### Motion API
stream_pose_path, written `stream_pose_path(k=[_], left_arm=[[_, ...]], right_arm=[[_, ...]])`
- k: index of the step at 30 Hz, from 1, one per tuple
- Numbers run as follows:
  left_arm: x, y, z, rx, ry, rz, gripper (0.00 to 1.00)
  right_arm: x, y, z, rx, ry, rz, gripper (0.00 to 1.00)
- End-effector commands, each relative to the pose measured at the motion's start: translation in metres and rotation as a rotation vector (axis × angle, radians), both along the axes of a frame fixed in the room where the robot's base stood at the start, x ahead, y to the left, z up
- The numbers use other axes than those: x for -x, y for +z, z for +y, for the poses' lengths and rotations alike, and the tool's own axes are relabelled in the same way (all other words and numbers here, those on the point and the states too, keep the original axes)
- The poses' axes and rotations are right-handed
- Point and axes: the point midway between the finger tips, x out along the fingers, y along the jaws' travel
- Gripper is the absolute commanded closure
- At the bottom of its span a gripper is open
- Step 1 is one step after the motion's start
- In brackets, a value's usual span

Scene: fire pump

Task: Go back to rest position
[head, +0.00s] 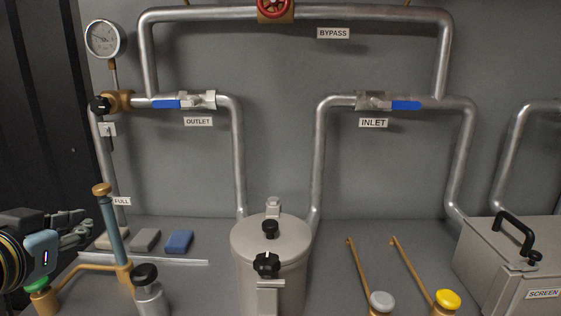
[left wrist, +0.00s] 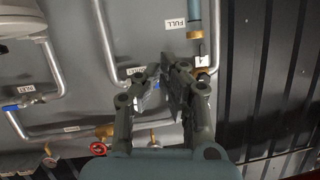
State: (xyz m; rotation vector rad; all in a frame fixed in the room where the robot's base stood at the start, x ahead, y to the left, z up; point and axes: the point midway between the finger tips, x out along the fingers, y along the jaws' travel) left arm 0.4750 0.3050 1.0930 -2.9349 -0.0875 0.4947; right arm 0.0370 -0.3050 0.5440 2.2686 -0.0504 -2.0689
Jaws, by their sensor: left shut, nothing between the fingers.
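My left gripper (head: 90,232) comes in at the left edge of the head view, in front of the blue-grey sight tube (head: 112,230) with brass ends. It is shut with nothing between its fingers. In the left wrist view its fingers (left wrist: 160,72) point toward the grey wall panel, which appears upside down there. I see no object held. My right gripper is not in either view.
A lidded grey canister (head: 270,243) stands in the middle. Grey and blue blocks (head: 179,241) lie on a ledge near my left gripper. A small silver container (head: 149,290) stands close by. A grey SCREEN box (head: 515,265) is at right. Pipes with blue-handled valves (head: 166,104) line the wall.

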Motion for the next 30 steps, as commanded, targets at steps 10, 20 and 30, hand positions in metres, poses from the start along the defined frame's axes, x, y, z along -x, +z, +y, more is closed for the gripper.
stream_pose_path(k=[10, 20, 30], left_arm=[[0.140, -0.098, -0.019, 0.033, 0.048, 0.575, 1.00], [0.243, -0.133, -0.035, 0.051, 0.035, 0.938, 1.00], [0.227, -0.269, -0.023, 0.057, 0.051, 0.977, 1.00]], right_arm=[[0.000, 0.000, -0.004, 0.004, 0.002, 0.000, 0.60], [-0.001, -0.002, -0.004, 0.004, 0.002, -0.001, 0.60], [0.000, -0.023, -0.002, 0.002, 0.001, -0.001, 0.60]])
